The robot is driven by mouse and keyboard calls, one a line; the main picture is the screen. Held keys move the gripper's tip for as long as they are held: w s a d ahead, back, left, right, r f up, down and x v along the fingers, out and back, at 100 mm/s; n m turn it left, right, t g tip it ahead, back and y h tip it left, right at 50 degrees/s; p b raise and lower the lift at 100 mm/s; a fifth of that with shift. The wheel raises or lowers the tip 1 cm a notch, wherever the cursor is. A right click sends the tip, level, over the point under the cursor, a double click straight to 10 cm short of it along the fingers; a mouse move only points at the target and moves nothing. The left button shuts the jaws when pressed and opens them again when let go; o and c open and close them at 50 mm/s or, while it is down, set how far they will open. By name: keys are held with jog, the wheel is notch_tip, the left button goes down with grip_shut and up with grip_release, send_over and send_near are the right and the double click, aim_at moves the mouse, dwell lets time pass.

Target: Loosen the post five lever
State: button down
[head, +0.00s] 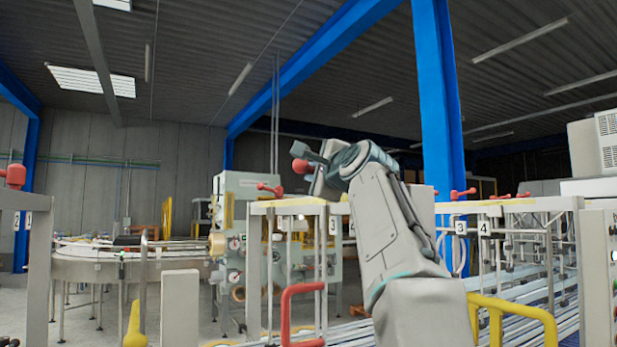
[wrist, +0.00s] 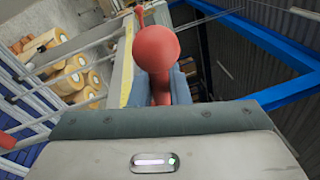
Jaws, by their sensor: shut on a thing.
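My gripper (head: 312,160) is raised above the grey frame near the middle of the head view. In the wrist view, my gripper (wrist: 160,88) is shut on a red lever (wrist: 157,50), whose round knob sticks out beyond the blue-grey fingers. The same lever's red knob (head: 301,165) shows beside the gripper in the head view. The fingers hide part of the lever, and my arm hides much of the post area behind it. No number five label is readable, so I cannot tell the post's number from the pictures.
Other red levers sit on the frames, one left of my gripper (head: 271,189) and one to the right (head: 463,193). A red bent handle (head: 290,315) and a yellow rail (head: 515,312) stand in front. A blue column (head: 440,110) rises behind my arm.

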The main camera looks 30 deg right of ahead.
jog(key=shift+f, duration=0.15)
jog(key=c, duration=1.4)
grip_release()
jog(key=shift+d, duration=0.1)
jog(key=shift+o, duration=0.2)
jog(key=s+a+f+b, duration=0.1)
jog(key=s+b, duration=0.5)
jog(key=s, duration=0.7)
jog(key=shift+s+f, duration=0.25)
jog(key=shift+s, duration=0.1)
